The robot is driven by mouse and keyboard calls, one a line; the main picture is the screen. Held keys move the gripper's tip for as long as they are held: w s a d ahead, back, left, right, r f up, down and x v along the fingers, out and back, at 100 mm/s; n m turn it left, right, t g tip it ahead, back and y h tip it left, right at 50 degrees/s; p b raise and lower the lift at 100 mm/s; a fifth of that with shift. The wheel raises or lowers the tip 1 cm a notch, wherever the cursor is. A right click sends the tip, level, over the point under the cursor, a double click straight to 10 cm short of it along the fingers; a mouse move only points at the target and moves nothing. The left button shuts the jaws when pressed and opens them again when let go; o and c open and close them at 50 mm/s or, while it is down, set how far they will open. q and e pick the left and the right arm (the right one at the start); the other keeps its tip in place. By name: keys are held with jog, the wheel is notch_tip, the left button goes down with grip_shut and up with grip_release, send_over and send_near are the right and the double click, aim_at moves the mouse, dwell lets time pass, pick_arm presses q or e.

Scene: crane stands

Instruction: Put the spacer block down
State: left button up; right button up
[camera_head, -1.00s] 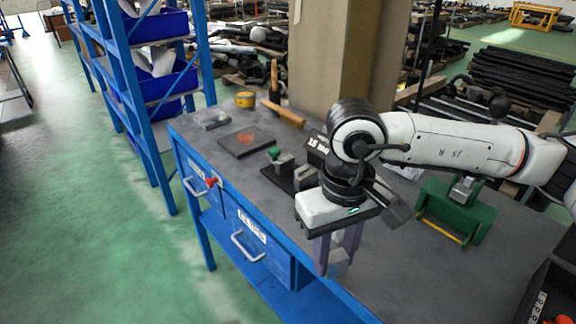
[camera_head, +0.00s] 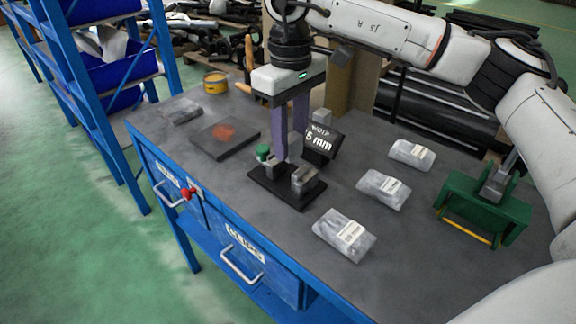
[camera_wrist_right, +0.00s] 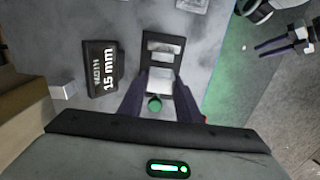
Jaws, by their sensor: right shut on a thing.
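My right gripper (camera_head: 290,150) points down, its purple fingers shut on the grey spacer block (camera_head: 296,145). The block also shows between the fingertips in the right wrist view (camera_wrist_right: 161,80). It is over the black clamp stand (camera_head: 287,190), between the green knob (camera_head: 263,152) and the grey metal jaw (camera_head: 304,180). I cannot tell whether the block touches the stand. In the right wrist view, what looks like my left gripper (camera_wrist_right: 280,42) shows at the upper right; its opening is unclear.
A black "15 mm" sign (camera_head: 322,143) stands close behind the stand, with a small grey cube (camera_head: 322,116) beyond it. Clear bags (camera_head: 345,235) lie to the right, near a green fixture (camera_head: 483,210). A dark plate (camera_head: 225,138) and yellow tin (camera_head: 215,82) are left.

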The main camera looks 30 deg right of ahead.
aim_at(290, 137)
jog(key=shift+f, duration=3.15)
jog(key=shift+f, duration=0.15)
jog(key=o, duration=1.2)
notch_tip(290, 137, up, 12)
jog(key=shift+r, duration=0.15)
